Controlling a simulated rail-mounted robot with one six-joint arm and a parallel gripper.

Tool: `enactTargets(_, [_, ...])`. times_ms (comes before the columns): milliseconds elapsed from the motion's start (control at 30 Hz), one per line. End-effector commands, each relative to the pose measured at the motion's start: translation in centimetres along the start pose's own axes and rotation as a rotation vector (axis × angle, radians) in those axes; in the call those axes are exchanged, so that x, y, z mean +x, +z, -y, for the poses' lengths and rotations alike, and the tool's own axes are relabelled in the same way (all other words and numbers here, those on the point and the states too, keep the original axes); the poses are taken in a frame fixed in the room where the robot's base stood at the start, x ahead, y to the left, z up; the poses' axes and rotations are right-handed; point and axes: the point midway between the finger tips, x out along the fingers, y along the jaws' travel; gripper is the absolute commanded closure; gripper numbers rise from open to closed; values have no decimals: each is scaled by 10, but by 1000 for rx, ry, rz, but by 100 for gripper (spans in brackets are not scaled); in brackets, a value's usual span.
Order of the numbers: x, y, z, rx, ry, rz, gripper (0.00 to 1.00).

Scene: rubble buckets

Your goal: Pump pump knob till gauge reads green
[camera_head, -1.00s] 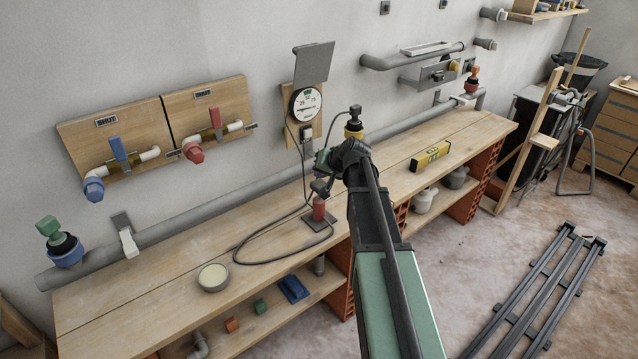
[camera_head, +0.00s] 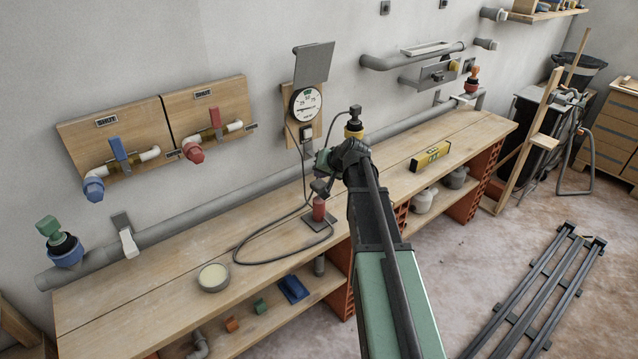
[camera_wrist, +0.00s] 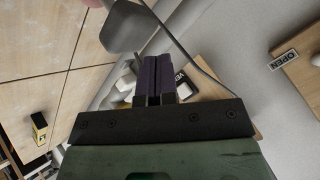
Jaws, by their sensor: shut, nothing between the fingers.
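The round white gauge (camera_head: 306,104) hangs on a wooden board on the wall, with a small green mark at the top of its dial. Its needle is too small to read surely. The red pump (camera_head: 318,208) stands upright on a grey base plate on the bench. Its dark knob (camera_head: 320,187) is just below my gripper (camera_head: 323,176); I cannot tell whether they touch. In the wrist view my gripper's dark fingers (camera_wrist: 155,80) are shut together with nothing between them.
A black hose (camera_head: 262,262) loops across the bench. A round tin (camera_head: 213,277) stands at the front left, and a yellow level (camera_head: 431,156) lies at the right. Red and blue valves (camera_head: 193,152) are on the wall at left. A grey pipe (camera_head: 200,214) runs along the wall.

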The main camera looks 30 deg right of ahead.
Motion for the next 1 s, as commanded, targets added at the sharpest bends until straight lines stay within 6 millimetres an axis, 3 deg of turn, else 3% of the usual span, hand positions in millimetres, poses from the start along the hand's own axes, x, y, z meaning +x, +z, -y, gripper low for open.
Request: enactTargets(1000, [10,7,-7,0,0,0,100])
